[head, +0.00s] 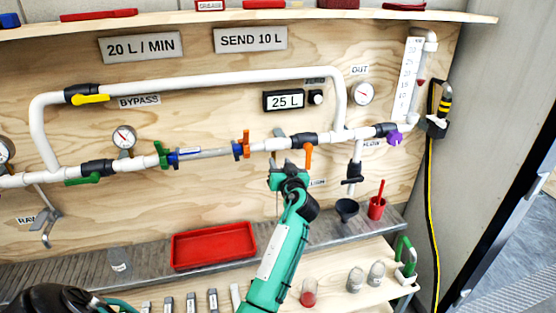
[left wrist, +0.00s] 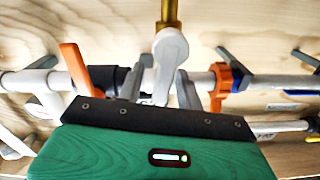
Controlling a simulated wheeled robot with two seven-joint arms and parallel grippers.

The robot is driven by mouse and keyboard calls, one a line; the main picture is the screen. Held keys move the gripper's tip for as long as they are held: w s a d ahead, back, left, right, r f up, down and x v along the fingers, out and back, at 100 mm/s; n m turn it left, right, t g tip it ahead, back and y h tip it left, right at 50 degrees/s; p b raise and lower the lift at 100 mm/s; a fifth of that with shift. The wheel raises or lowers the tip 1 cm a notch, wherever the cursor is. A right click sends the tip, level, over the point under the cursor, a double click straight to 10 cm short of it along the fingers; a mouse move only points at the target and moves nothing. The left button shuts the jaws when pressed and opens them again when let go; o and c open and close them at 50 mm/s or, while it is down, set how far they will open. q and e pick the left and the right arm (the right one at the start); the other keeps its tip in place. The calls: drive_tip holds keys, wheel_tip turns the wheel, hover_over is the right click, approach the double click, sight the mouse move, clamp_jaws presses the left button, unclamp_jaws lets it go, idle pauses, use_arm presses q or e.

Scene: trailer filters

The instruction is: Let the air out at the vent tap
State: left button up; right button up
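My left gripper (head: 282,166) is at the pipe run on the plywood board, just left of the orange-handled valve (head: 308,155). In the left wrist view, its two grey fingers (left wrist: 163,88) stand apart, one on each side of a pale lever (left wrist: 170,50) on a brass stem (left wrist: 169,12). This lever looks like the vent tap's handle. A gap shows between the lever and the right finger; contact on the left is unclear. In the head view the arm and gripper hide most of this tap. My right gripper is not in view.
The orange valve handle (left wrist: 75,70) and an orange clamp (left wrist: 225,85) flank the gripper closely. The bypass pipe (head: 200,83) runs above.

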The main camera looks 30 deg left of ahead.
use_arm(q)
clamp_jaws()
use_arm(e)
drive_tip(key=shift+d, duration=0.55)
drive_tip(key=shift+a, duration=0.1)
